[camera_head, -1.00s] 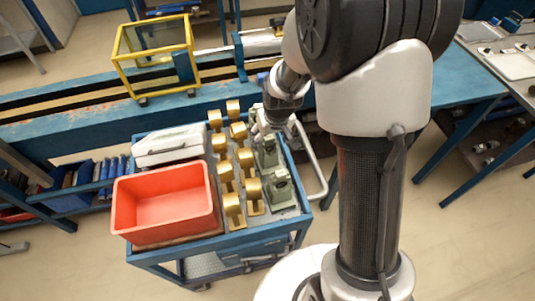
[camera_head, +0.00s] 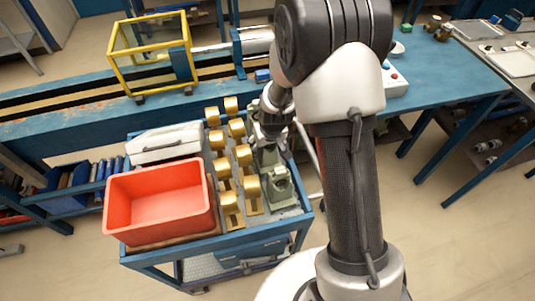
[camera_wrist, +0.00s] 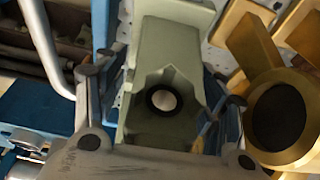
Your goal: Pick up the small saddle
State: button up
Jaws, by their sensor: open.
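Two grey-green saddle pieces stand at the right side of the blue cart: a front one (camera_head: 277,190) and a back one (camera_head: 266,156). In the wrist view, one grey-green saddle (camera_wrist: 175,45) lies between my fingers, with a round dark-rimmed opening facing the camera. My gripper (camera_head: 268,138) is open, pointing down at the back saddle, which it partly hides. In the wrist view my gripper (camera_wrist: 160,90) has one finger on each side of the saddle. I cannot tell whether the fingers touch it.
Several gold pieces (camera_head: 251,188) stand in rows just left of the saddles; one gold ring (camera_wrist: 282,118) is close beside my right finger. A red bin (camera_head: 160,200) and a white case (camera_head: 165,144) fill the cart's left. The cart's metal handle (camera_wrist: 48,45) is near.

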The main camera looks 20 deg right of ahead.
jog(key=shift+c, duration=0.4)
jog(key=shift+r, duration=0.1)
grip_shut()
